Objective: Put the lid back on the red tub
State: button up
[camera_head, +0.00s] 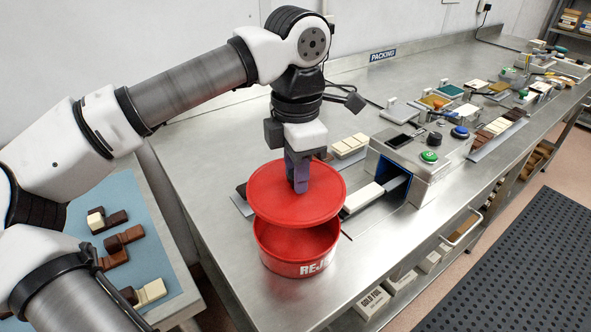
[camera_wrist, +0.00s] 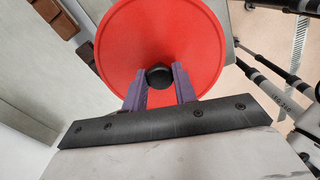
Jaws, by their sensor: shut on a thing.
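The red lid (camera_head: 270,195) is a round disc held above the red tub (camera_head: 285,262), tilted a little, with a gap between them at the front right. The tub stands upright on the steel bench and bears white lettering, partly cut off by its curve. My gripper (camera_head: 299,185) is above the lid, its purple fingers pointing down. In the wrist view my gripper (camera_wrist: 160,90) is shut on the dark round knob (camera_wrist: 159,76) in the middle of the lid (camera_wrist: 160,35). The lid hides the tub in the wrist view.
A grey machine with a green button (camera_head: 429,156) stands right of the tub on the steel bench (camera_head: 215,125). Cream bars (camera_head: 350,146) lie behind the tub. A blue mat (camera_head: 158,215) with chocolate pieces is at the left. Bare bench lies in front of the tub.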

jog(key=shift+s+d+f+m, duration=0.1)
jog(key=shift+s+f+m, duration=0.35)
jog(key=shift+m, duration=0.35)
notch_tip(320, 180, down, 6)
jog(key=b, duration=0.4)
jog(key=shift+f+b, duration=0.15)
jog(key=shift+b, duration=0.15)
jog(key=shift+f+b, duration=0.15)
jog(key=shift+b, duration=0.5)
dwell(1.6)
dwell(0.4)
jog(key=o, duration=1.5)
jog(key=shift+r+p, duration=2.35)
jog(key=shift+r, duration=1.2)
